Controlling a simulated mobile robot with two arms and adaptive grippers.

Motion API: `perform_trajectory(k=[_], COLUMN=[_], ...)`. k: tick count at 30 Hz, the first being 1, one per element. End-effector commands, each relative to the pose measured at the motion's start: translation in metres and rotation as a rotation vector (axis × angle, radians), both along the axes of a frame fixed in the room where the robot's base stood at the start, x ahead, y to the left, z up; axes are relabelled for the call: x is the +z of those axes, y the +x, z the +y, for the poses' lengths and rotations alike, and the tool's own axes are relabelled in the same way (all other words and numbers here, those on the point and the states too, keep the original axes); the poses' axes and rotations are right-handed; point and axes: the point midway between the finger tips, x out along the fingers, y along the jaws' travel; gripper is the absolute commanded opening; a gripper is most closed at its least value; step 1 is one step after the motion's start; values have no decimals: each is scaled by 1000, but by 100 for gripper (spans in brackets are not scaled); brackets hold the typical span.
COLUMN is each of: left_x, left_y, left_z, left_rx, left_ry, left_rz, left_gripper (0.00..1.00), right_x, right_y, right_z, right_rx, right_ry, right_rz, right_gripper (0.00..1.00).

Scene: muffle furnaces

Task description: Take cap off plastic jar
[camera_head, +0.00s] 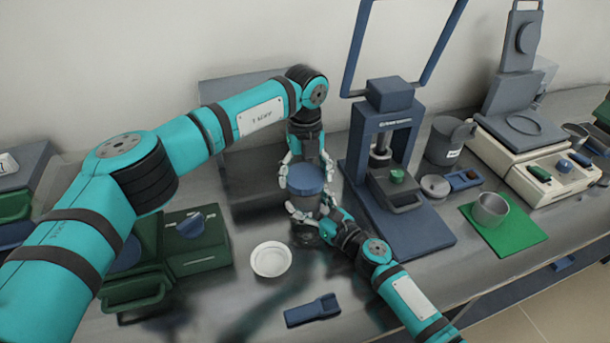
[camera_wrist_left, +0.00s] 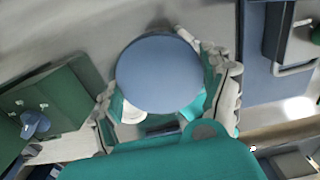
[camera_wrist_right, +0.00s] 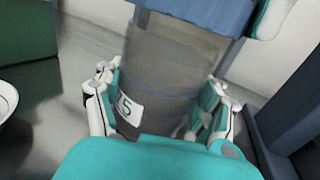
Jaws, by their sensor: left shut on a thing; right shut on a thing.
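The plastic jar (camera_head: 305,203) stands upright in the middle of the bench, with its blue cap (camera_head: 307,178) on top. In the right wrist view the jar's grey see-through body (camera_wrist_right: 170,65) carries a white numbered label, and the cap's ribbed side (camera_wrist_right: 205,12) shows above it. My left gripper (camera_head: 304,172) comes from above and is shut on the cap; the round cap top (camera_wrist_left: 160,72) fills the middle of the left wrist view. My right gripper (camera_head: 308,212) is shut around the jar's body from the front. Fingers partly hide the jar in the head view.
A white dish (camera_head: 271,261) and a blue-grey tool (camera_head: 313,310) lie in front of the jar. A blue press (camera_head: 386,122) stands close at right, green boxes (camera_head: 194,243) at left. Further right are a metal cup (camera_head: 490,209) on a green mat (camera_head: 518,240) and a balance (camera_head: 525,150).

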Motion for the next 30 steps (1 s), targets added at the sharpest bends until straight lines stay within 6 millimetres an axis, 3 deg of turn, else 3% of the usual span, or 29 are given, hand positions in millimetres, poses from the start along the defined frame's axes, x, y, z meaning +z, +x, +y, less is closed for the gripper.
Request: perform_trajectory(k=[6,14,15,21,30], left_x=[28,34,34,33,33], left_y=[1,0,0,0,0], left_z=[0,0,0,0,0], left_rx=[0,0,0,0,0], left_ry=[0,-1,-1,-1,-1], left_rz=[-3,0,0,0,0], left_gripper=[42,42,42,42,42], right_x=[0,0,0,0,0], right_y=[0,0,0,0,-1], right_z=[0,0,0,0,-1], right_rx=[0,0,0,0,0], right_ry=[0,0,0,0,0], right_rz=[0,0,0,0,0], right_gripper=[0,0,73,99,100])
